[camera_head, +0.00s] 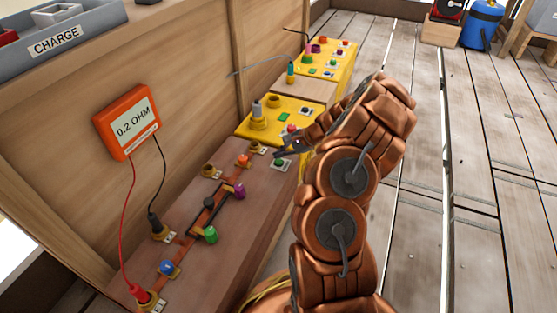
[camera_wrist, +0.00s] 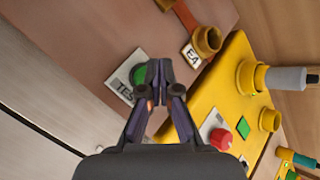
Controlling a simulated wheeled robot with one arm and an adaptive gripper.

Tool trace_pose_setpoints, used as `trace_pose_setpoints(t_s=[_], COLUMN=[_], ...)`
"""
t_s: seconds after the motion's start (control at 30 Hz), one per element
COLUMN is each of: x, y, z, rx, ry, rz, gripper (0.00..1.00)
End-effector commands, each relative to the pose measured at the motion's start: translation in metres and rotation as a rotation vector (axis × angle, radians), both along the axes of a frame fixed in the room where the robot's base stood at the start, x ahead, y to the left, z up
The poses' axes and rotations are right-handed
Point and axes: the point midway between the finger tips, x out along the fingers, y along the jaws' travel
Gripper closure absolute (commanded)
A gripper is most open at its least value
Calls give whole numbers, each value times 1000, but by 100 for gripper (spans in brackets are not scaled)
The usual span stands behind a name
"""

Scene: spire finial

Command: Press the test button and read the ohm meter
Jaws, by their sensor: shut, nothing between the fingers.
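The ohm meter (camera_head: 130,120) is an orange box with a pale screen reading "0.2 OHM", mounted on the wooden wall. A red lead and a black lead run from it to brass sockets on the bench. The test button (camera_wrist: 139,77) is green, on a pale plate whose label is partly hidden, showing "TES"; it also appears in the head view (camera_head: 279,162). My gripper (camera_wrist: 159,69) is shut and empty, its tips at the button and covering part of it. I cannot tell if they touch it. The fingertips (camera_head: 280,151) also show in the head view.
The brown bench (camera_head: 232,262) carries coloured knobs and brass sockets, one labelled "EA" in the wrist view. Yellow boxes (camera_head: 285,133) with buttons and a post stand beyond the button. A grey "CHARGE" tray (camera_head: 95,32) sits upper left. The plank floor at right is mostly clear.

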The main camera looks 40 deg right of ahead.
Motion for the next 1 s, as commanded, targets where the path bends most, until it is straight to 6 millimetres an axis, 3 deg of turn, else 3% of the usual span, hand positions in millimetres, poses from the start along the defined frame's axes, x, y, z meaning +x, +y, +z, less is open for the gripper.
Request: trace_pose_setpoints(t_s=[0.27,0.83,1.0], x=[0,0,0], y=[0,0,0], z=[1,45,51], rx=[0,0,0], ry=[0,0,1], rz=[0,0,1], gripper=[100,100,100])
